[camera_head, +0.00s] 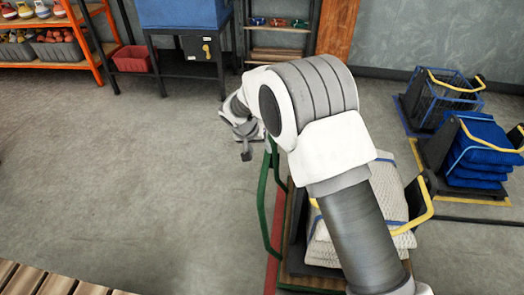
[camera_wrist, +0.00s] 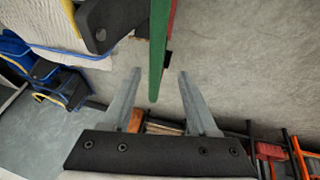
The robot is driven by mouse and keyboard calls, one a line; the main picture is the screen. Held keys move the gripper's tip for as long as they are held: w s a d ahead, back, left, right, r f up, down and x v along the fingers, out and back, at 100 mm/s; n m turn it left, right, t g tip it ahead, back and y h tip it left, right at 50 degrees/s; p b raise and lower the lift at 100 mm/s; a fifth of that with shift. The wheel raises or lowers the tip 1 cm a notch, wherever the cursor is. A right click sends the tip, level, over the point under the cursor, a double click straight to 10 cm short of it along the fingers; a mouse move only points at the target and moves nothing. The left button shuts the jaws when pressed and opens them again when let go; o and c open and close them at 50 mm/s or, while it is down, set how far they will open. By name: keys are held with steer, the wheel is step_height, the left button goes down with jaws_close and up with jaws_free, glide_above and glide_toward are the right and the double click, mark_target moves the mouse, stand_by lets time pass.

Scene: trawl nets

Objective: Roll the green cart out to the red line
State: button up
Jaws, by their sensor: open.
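The green cart shows in the head view as a green tubular handle (camera_head: 264,205) and a wooden deck (camera_head: 300,268), right of centre and partly behind my arm. Folded pale nets (camera_head: 392,185) lie on it. A red line (camera_head: 271,275) runs on the floor along the cart's left side. My gripper (camera_head: 247,150) is at the far end of the handle, partly hidden by my arm. In the wrist view its two fingers (camera_wrist: 159,73) are open, with the green bar (camera_wrist: 160,45) appearing between their tips. I cannot tell whether they touch it.
A cart with blue nets (camera_head: 485,150) and a blue wire basket (camera_head: 445,98) stand at the right. An orange shelf (camera_head: 98,60), a red bin (camera_head: 132,59) and a dark table with a blue box (camera_head: 185,14) line the back. The floor at left is clear; wooden slats (camera_head: 50,283) lie front left.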

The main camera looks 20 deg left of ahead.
steer(key=p+v, duration=0.2)
steer(key=v, duration=0.9)
steer(key=shift+a+r, duration=0.15)
steer(key=s+d+r+m, duration=0.1)
steer(key=s+d+r, duration=0.1)
steer(key=d+r, duration=0.85)
steer(key=s+d+r+m, duration=0.1)
steer(key=d+r, duration=0.5)
steer(key=d, duration=0.9)
steer(key=s+d+r+m, duration=0.1)
steer(key=s+d+r, duration=0.2)
steer(key=s+d, duration=1.35)
step_height(320, 180, up, 19)
steer(key=s+a+p, duration=0.1)
steer(key=s+p, duration=0.1)
steer(key=p, duration=1.8)
steer(key=shift+s+t+y, duration=0.2)
steer(key=shift+t+y, duration=0.1)
steer(key=shift+y, duration=0.1)
